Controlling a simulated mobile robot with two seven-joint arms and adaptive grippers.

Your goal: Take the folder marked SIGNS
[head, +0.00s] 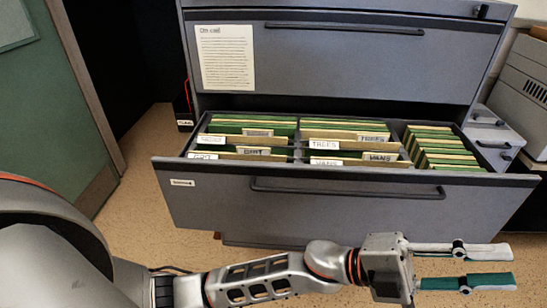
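An open drawer (340,212) of the grey filing cabinet holds rows of green and buff folders. A folder tab (323,145) in the middle row reads TREES, and another tab (380,157) seems to read VANS. The other tabs, such as one at the left (253,151), are too small or blurred to read surely. I cannot make out SIGNS on any tab. My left gripper (508,265) is open and empty, its two fingers apart and pointing right. It is in front of the drawer's lower right, apart from the folders. My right gripper is not in view.
A closed drawer (345,65) with a paper notice (225,57) sits above the open one. The drawer front with its bar handle (345,190) stands between my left arm and the folders. Grey machines (522,95) stand at the right, a green door (45,110) at the left.

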